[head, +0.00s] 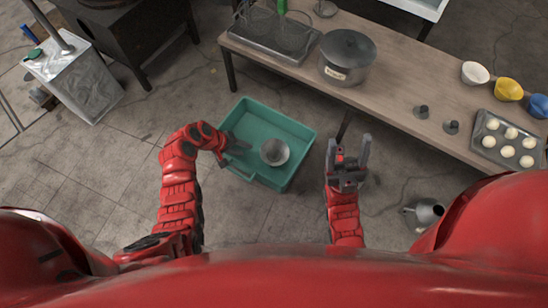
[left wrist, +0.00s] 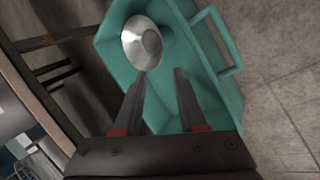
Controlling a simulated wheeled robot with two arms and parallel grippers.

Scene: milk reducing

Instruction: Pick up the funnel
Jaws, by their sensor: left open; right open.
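A silver metal funnel (head: 274,152) lies inside a teal crate (head: 305,158) on the floor, towards the crate's right side. In the left wrist view the funnel (left wrist: 142,42) shows as a shiny round cone just beyond the left fingertip. My left gripper (head: 240,146) reaches over the crate to the left of the funnel. Its two fingers (left wrist: 159,76) are apart with nothing between them. My right gripper (head: 349,150) is open and empty, to the right of the crate, fingers pointing towards the table.
A long wooden table (head: 400,72) holds a large pot (head: 347,57), a rack tray (head: 272,35), coloured bowls (head: 509,89) and a tray of dough balls (head: 506,140). A metal vessel (head: 425,212) lies on the floor at right. A metal bin (head: 75,78) stands at left.

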